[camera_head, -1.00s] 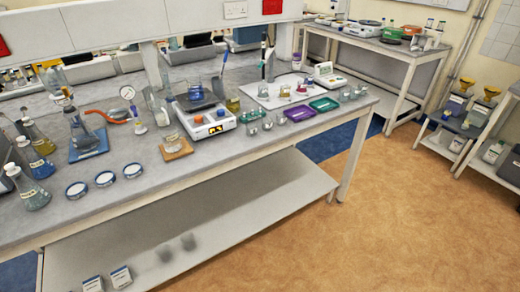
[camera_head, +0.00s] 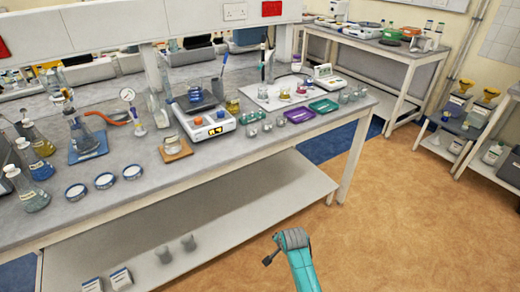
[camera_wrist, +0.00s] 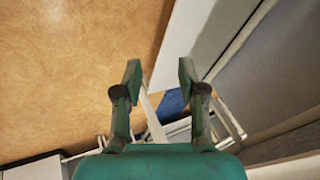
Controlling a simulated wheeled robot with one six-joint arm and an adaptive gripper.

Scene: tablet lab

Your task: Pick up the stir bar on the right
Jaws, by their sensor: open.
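I cannot make out a stir bar in either view; it may be too small or hidden. A purple tray (camera_head: 298,116) and a green tray (camera_head: 324,106) lie near the right part of the long bench (camera_head: 222,153). A white hotplate stirrer (camera_head: 208,128) with a lit display stands left of them. My gripper (camera_wrist: 160,74) is open and empty in the wrist view, its two green fingers apart. Behind the fingers are the tan floor and the grey bench parts. In the head view my arm rises at the bottom, in front of the bench and apart from it.
Small glass vessels (camera_head: 267,127) stand along the bench's front edge near the trays. Flasks (camera_head: 34,190) and several round dishes (camera_head: 104,181) are at the left. A lower shelf (camera_head: 235,205) runs under the bench. The tan floor (camera_head: 400,220) at right is clear.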

